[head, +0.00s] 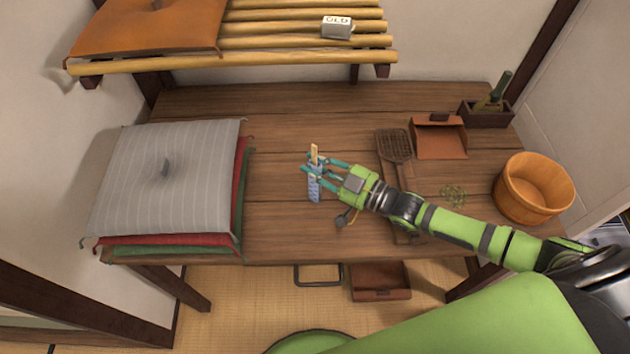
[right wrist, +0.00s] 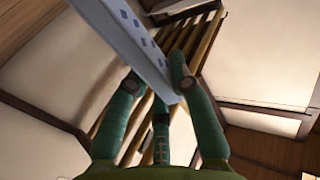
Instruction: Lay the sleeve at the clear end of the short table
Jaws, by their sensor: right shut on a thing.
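The sleeve (head: 314,188) is a narrow blue patterned paper wrap with a pale wooden tip standing out of its upper end. In the right wrist view the sleeve (right wrist: 122,28) is a long pale strip with blue marks, crossing between the fingers. My right gripper (head: 313,167) is shut on it over the middle of the brown wooden table (head: 275,215). I cannot tell whether the sleeve touches the tabletop. My right gripper (right wrist: 160,88) also shows in the wrist view. My left gripper is not in view.
Stacked cushions (head: 165,180) fill the table's left end. A grater (head: 394,145), a dustpan (head: 439,138), a dark box (head: 486,113), green scraps (head: 453,195) and a wooden tub (head: 535,190) occupy the right. A slatted shelf (head: 300,57) hangs above the back. The middle is mostly bare.

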